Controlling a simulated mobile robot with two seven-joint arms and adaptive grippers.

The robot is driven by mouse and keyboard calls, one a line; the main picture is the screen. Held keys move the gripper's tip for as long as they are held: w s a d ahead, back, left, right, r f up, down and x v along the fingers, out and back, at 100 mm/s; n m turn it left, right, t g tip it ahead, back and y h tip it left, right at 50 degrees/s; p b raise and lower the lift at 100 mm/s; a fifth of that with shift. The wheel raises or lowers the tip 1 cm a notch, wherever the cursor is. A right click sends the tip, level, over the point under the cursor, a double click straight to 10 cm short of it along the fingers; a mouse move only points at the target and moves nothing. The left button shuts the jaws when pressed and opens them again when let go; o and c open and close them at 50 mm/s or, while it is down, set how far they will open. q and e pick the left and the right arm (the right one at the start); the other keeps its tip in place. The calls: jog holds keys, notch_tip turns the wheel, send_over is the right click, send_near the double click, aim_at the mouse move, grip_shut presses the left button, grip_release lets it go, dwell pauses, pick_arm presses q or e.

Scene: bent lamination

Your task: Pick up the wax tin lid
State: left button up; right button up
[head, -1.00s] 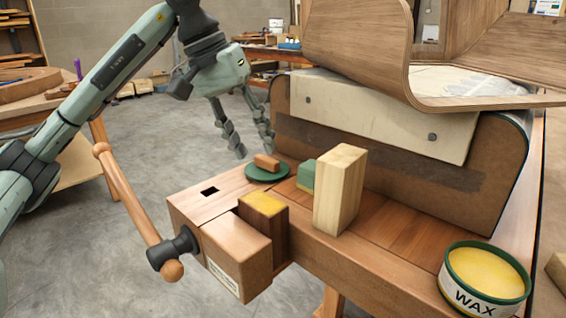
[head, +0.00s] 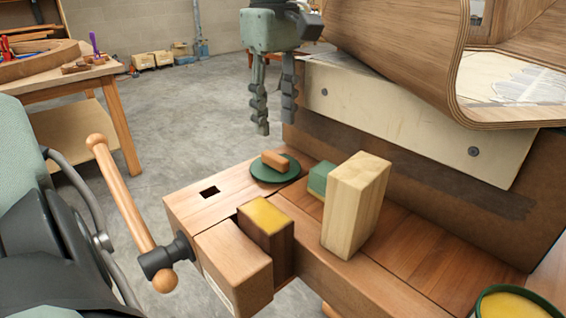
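The wax tin lid (head: 257,177) is a flat dark green disc lying on the wooden bench (head: 190,212) near its far left corner. A small brown wooden piece (head: 275,161) lies on top of it and hides part of it. My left gripper (head: 275,128) hangs above the lid with its fingers pointing down and apart, nothing between them. The fingertips are clear of the lid. The open wax tin (head: 512,305) with yellow wax is cut off at the bottom right. My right gripper is not in view.
A pale wooden block (head: 352,205) stands right of the lid, with a green block (head: 320,178) beside it. A yellow-topped block (head: 266,217) is nearer. The form (head: 410,125) with bent plywood (head: 400,50) rises behind. The vise handle (head: 120,190) sticks out left.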

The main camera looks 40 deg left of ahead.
aim_at(275, 156)
pick_arm(q)
jog(key=f, duration=0.5)
jog(key=shift+s+d+f, duration=0.1)
jog(key=shift+s+f, duration=0.1)
jog(key=shift+f, duration=0.6)
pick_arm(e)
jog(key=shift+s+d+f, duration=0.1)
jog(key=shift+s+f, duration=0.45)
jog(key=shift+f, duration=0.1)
pick_arm(q)
grip_shut()
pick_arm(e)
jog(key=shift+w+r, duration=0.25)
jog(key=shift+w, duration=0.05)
